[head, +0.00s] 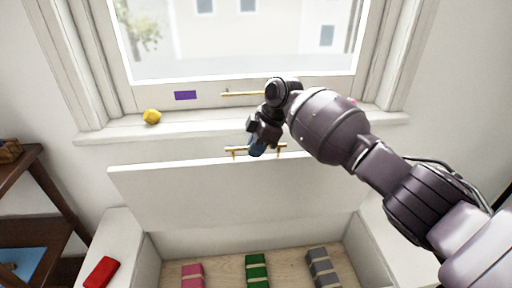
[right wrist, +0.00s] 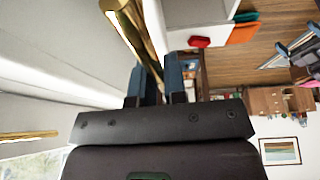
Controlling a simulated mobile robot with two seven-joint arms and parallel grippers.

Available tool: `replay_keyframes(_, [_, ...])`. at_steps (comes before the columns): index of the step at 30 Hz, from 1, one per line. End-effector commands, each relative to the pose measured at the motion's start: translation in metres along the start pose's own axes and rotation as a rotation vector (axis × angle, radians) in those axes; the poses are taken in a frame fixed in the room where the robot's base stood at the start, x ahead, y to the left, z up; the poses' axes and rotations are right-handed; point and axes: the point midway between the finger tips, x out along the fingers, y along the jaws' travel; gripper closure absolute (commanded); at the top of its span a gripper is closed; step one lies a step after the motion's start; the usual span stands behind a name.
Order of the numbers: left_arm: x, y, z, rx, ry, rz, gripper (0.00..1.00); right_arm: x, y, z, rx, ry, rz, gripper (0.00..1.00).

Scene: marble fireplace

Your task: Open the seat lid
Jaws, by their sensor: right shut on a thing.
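The white seat lid (head: 200,196) is raised steeply from the window seat, and the inside of the seat box (head: 215,270) shows below it. A brass bar handle (head: 236,150) runs along the lid's upper edge. My right gripper (head: 257,149) is shut on this handle, its blue fingers at the middle of the bar. In the right wrist view the fingers (right wrist: 159,78) meet the brass handle (right wrist: 140,35); their tips are partly hidden behind it. My left gripper is not in view.
Pink (head: 192,275), green (head: 257,268) and grey (head: 322,266) bundles lie in the box. A red item (head: 101,272) lies on the left ledge. A yellow object (head: 152,117) sits on the sill (head: 200,130). A brown shelf (head: 40,190) stands left.

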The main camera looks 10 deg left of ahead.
Motion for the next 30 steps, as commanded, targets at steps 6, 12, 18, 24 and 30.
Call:
replay_keyframes(6, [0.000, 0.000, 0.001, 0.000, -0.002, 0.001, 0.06, 0.002, -0.001, 0.001, 0.001, -0.001, -0.002, 0.65])
replay_keyframes(12, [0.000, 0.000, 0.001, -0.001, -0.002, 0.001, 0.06, 0.001, 0.000, 0.001, 0.001, -0.001, -0.001, 0.63])
replay_keyframes(18, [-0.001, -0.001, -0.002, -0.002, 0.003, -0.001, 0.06, -0.007, 0.000, 0.000, 0.000, -0.001, 0.002, 0.63])
replay_keyframes(24, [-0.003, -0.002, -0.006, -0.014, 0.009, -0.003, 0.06, -0.040, 0.000, -0.002, -0.001, -0.002, 0.006, 0.63])
replay_keyframes(30, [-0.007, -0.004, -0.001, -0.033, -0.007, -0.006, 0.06, -0.077, 0.000, -0.001, -0.001, -0.003, 0.005, 0.63])
